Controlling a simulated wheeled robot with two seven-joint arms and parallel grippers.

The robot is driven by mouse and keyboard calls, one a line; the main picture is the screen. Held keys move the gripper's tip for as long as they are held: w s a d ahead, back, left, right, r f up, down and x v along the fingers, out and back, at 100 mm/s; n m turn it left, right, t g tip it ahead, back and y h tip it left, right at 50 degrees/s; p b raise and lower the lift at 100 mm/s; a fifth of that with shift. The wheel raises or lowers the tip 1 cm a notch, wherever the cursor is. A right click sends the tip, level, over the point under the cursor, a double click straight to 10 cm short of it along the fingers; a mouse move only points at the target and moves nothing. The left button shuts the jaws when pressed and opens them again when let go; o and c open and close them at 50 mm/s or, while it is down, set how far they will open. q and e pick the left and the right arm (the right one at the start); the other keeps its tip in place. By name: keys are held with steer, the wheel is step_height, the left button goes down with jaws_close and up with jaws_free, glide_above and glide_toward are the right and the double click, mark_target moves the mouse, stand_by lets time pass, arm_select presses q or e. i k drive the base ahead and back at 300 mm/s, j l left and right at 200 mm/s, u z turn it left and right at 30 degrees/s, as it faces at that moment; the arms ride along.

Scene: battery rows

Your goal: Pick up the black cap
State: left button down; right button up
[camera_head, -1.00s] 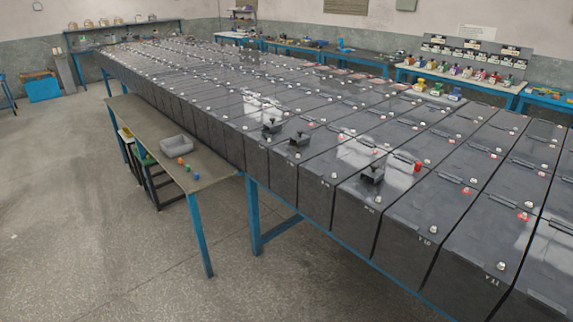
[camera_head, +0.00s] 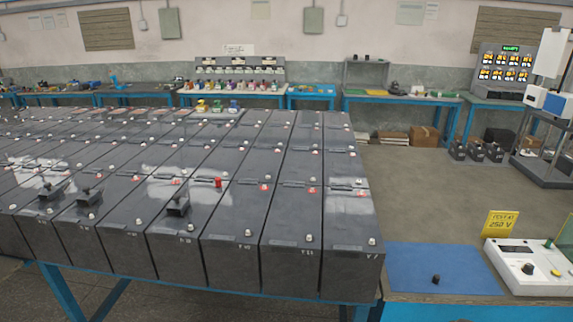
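A small black cap-like piece (camera_head: 435,280) sits on the blue mat (camera_head: 405,262) at the lower right, near the mat's front edge. It is small in the view, so its exact shape is hard to tell. Larger black pieces with knobs stand on the grey batteries at the left, one on the battery nearest the middle (camera_head: 178,206) and two further left (camera_head: 89,197). Neither of my grippers is in view.
A white meter box (camera_head: 522,262) stands right of the mat, with a yellow sign (camera_head: 500,223) behind it. Rows of grey batteries (camera_head: 290,215) fill the left. Blue-legged benches line the back wall.

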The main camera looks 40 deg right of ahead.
mark_target(436, 278)
steer(key=z, duration=2.45)
